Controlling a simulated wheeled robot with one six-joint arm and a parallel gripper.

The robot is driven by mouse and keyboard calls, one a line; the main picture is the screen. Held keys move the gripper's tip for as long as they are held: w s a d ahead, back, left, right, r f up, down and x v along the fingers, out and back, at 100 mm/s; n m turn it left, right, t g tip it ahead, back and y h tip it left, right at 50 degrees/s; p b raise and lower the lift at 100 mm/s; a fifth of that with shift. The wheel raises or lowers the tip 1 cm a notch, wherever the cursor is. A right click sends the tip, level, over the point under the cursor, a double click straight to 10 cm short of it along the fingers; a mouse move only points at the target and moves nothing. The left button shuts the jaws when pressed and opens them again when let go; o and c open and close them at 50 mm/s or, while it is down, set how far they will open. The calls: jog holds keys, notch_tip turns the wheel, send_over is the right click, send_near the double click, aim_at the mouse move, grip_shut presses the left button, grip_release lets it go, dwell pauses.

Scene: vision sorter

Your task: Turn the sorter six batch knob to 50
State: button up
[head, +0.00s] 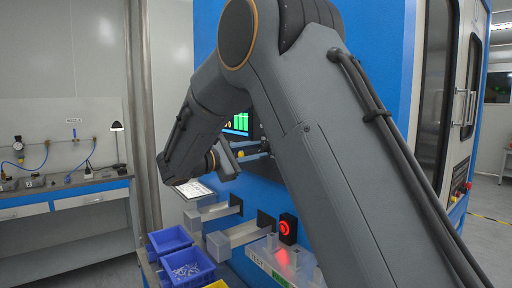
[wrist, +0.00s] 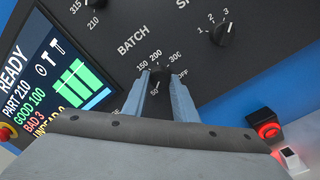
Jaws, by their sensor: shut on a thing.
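The batch knob (wrist: 160,77) is black and sits on the dark panel under the word BATCH in the wrist view. Marks 50, 150, 200, 300 and OFF show around it. My gripper (wrist: 160,84) is shut on the knob, one finger on each side. The fingers hide part of the dial, and which mark the knob points to is hard to tell. In the head view my arm hides the knob, and my gripper (head: 228,160) is partly seen at the blue machine's front (head: 205,35).
A lit screen (wrist: 55,70) is left of the knob. Another black knob (wrist: 225,32) marked 1, 2, 3 is at upper right. A red-lit button (wrist: 266,125) is at lower right. Blue bins (head: 187,266) stand below in the head view.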

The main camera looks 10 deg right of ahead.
jog(key=shift+n, duration=0.3)
jog(key=o, duration=1)
jog(key=shift+o, duration=0.2)
jog(key=shift+a, duration=0.1)
jog(key=b+v, duration=0.2)
jog(key=v, duration=0.5)
jog(key=shift+s+a, duration=0.15)
jog(key=shift+a, duration=0.2)
jog(key=shift+r, duration=0.1)
